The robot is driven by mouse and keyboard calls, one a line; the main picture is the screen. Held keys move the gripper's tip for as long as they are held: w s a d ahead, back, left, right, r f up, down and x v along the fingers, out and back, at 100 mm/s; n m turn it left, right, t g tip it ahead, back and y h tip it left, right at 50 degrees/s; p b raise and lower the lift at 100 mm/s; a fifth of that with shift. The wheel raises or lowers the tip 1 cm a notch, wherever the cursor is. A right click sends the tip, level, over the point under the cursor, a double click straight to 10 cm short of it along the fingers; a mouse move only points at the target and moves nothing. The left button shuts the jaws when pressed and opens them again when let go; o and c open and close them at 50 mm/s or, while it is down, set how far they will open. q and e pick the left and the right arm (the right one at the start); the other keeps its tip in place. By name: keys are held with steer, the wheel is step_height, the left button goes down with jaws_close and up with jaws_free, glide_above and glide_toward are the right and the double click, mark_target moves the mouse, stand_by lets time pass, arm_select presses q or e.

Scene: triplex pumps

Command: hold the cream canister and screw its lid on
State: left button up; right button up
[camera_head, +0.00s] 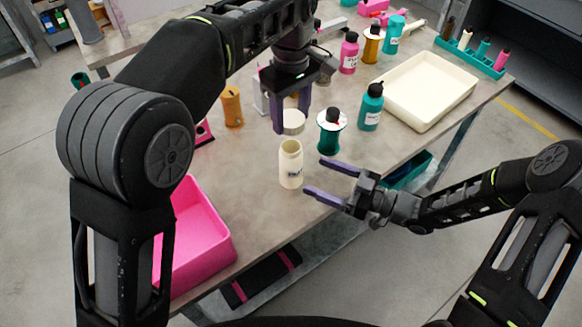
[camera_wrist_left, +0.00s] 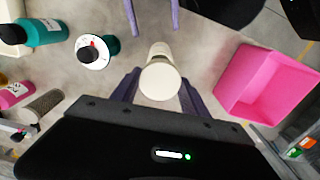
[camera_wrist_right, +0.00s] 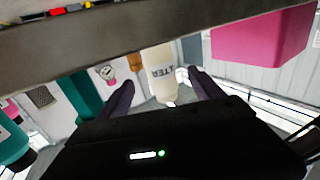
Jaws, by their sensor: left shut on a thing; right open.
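The cream canister (camera_head: 291,168) stands upright on the table with its mouth open. It also shows in the right wrist view (camera_wrist_right: 159,75), with part of a printed label. My left gripper (camera_head: 291,119) is shut on the round cream lid (camera_head: 294,122), held above the canister and apart from its mouth. In the left wrist view the lid (camera_wrist_left: 160,81) sits between the fingers and covers part of the canister. My right gripper (camera_head: 315,175) is open and empty, low beside the canister's right side, its fingers pointing toward it. Whether the fingertips touch it is unclear.
A teal spool (camera_head: 329,137) and a teal bottle (camera_head: 370,108) stand right of the canister. A pink bin (camera_head: 205,245) is at the front left and a cream tray (camera_head: 428,88) at the right. An orange cylinder (camera_head: 232,107) stands behind left. The table's front edge is close.

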mark_target(301, 170)
steer(key=x, duration=0.7)
steer(key=shift+w, duration=0.1)
steer(key=shift+c, duration=0.3)
jaws_close()
stand_by(0.4)
